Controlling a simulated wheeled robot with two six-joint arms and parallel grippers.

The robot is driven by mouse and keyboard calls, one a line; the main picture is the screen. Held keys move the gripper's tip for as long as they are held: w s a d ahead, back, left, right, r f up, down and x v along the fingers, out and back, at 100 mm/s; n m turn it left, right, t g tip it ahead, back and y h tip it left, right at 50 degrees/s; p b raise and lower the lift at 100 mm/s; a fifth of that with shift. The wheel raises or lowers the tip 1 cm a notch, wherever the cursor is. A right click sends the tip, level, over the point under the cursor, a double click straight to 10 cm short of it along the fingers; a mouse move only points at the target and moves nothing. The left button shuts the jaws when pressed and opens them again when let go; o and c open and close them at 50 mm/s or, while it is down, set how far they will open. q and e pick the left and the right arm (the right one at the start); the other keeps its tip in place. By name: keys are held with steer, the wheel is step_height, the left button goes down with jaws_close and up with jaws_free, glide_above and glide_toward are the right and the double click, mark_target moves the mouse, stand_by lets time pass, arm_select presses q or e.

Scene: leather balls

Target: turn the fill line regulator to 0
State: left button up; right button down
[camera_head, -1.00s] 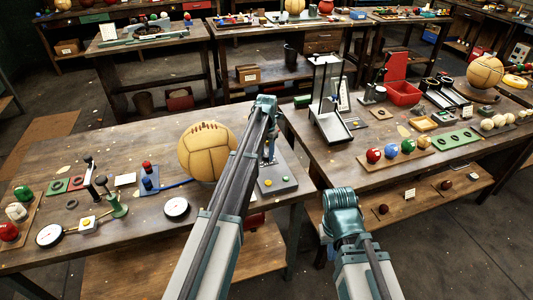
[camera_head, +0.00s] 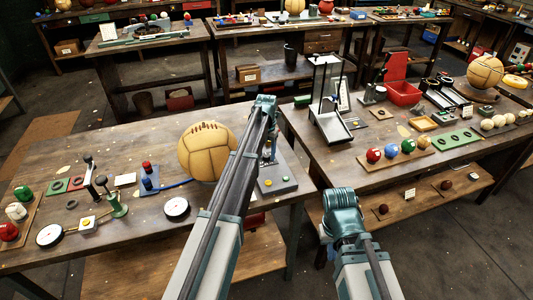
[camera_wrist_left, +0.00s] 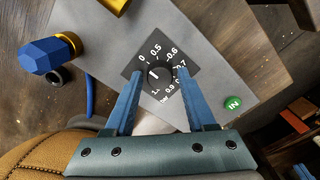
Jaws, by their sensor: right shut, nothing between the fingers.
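The fill line regulator is a small black knob (camera_wrist_left: 159,78) with a white pointer mark, on a black dial marked 0, 0.5 and further numbers. The pointer faces roughly up the picture, near 0 and 0.5; its exact reading is hard to tell. The dial is on a grey plate (camera_wrist_left: 215,60), also seen in the head view (camera_head: 281,185). My left gripper (camera_wrist_left: 160,72) is open, its blue fingers on either side of the knob; contact is unclear. In the head view my left arm hides the knob.
A tan leather ball (camera_head: 205,150) stands close left of the plate. A blue valve cap (camera_wrist_left: 45,55) is at the left of the wrist view. A green IN label (camera_wrist_left: 233,103) is right of the dial. A second table (camera_head: 380,145) with coloured balls stands to the right.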

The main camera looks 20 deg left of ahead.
mark_target(266, 155)
arm_select(q)
steer(key=shift+o, duration=0.9)
steer(key=shift+r, duration=0.1)
step_height(266, 155, up, 14)
steer(key=p, duration=1.3)
steer(key=shift+p, duration=0.4)
steer(key=shift+f, duration=0.2)
